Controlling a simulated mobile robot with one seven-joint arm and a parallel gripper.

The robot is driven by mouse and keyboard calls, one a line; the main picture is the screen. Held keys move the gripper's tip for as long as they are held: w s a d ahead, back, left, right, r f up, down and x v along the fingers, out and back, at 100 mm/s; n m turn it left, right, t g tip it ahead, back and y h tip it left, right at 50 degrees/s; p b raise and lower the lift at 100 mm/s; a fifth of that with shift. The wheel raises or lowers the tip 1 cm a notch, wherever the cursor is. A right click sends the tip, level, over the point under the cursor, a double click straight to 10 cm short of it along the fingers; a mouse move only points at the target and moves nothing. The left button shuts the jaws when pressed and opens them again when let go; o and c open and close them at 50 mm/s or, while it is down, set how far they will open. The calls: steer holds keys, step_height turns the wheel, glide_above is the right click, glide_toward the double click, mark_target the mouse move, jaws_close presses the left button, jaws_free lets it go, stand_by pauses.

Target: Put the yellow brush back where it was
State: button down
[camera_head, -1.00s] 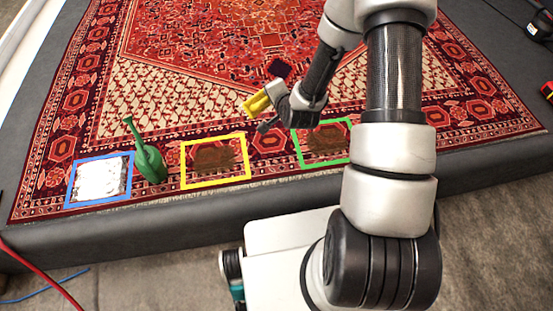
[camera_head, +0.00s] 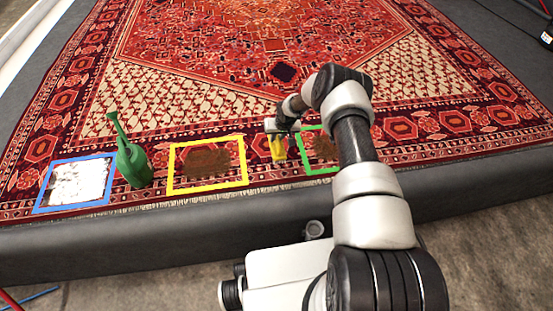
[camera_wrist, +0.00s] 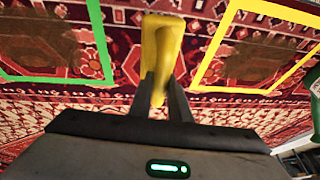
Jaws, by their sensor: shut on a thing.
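The yellow brush (camera_head: 278,148) is held in my gripper (camera_head: 279,131), between the yellow frame (camera_head: 208,188) and the green frame (camera_head: 318,170) on the rug. In the wrist view the brush (camera_wrist: 162,48) stands between the two fingers of my gripper (camera_wrist: 162,92), which are shut on it. There the green frame (camera_wrist: 100,45) is on the left and the yellow frame (camera_wrist: 212,50) on the right. I cannot tell whether the brush touches the rug.
A green watering can (camera_head: 132,165) stands left of the yellow frame. Left of it a blue frame (camera_head: 40,205) encloses a white foamy patch (camera_head: 78,183). Brown patches lie inside the yellow and green frames. The patterned rug (camera_head: 200,115) is otherwise clear.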

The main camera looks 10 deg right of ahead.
step_height(320, 180, down, 8)
steer(key=shift+r+b, duration=0.25)
steer(key=shift+b, duration=0.8)
steer(key=shift+r, duration=0.1)
steer(key=c, duration=1.7)
jaws_free()
steer(key=shift+o, duration=0.2)
